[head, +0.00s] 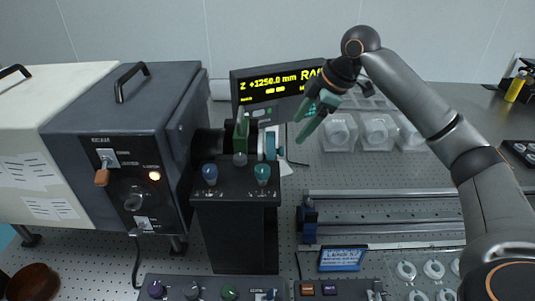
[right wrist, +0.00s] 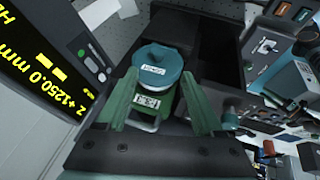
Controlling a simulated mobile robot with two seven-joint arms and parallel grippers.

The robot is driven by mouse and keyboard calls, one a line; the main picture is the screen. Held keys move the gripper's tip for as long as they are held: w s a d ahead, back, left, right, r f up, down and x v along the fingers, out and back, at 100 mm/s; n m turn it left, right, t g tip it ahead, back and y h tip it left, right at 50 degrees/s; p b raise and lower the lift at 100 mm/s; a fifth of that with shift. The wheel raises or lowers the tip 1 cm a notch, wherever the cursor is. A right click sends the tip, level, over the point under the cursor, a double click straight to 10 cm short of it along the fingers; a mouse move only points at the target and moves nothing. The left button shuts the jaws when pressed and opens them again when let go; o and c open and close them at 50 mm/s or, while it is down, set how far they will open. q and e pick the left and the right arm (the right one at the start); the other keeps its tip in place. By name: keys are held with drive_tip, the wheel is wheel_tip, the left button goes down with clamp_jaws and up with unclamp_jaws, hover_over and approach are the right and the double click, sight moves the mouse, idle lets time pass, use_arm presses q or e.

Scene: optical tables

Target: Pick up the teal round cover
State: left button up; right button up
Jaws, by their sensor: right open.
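The teal round cover (head: 270,146) shows edge-on at the right side of the dark housing on the black stand in the head view. In the right wrist view the cover (right wrist: 160,62) is a teal disc with a small white label. My right gripper (head: 304,118) is open and empty, above and to the right of the cover, apart from it in the head view. In the right wrist view its green fingers (right wrist: 160,76) point toward the cover, one on each side of it in the picture. My left gripper is not in view.
A green upright piece (head: 241,136) stands beside the cover. A blue knob (head: 210,174) and a teal knob (head: 262,173) are on the black stand (head: 235,225). A display (head: 268,84) stands behind. Clear containers (head: 376,130) and metal rails (head: 390,194) are to the right.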

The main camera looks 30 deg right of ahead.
drive_tip(key=p+x, duration=0.1)
drive_tip(key=x, duration=0.9)
drive_tip(key=shift+d, duration=0.2)
clamp_jaws()
idle(0.4)
